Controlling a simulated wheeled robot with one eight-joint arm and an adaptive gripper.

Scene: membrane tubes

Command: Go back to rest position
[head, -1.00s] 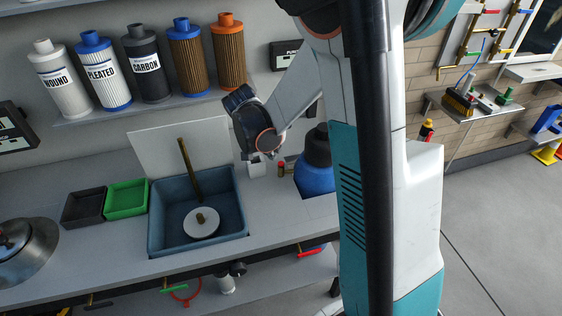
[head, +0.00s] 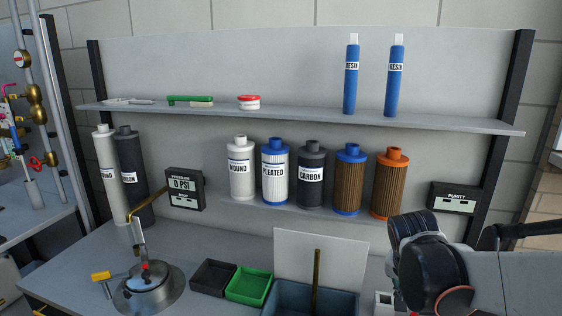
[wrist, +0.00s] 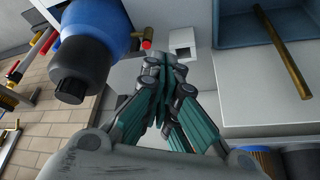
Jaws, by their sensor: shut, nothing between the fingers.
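My gripper (wrist: 163,68) shows in the wrist view, with its teal fingers drawn together and nothing between them. It is above the counter, near a small white block with a dark square opening (wrist: 182,42). In the head view my wrist and forearm are at the lower right, and the fingers are hidden. Two blue resin tubes (head: 351,80) (head: 396,82) stand upright on the upper shelf (head: 300,115).
Several filters (head: 311,175) line the lower shelf.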

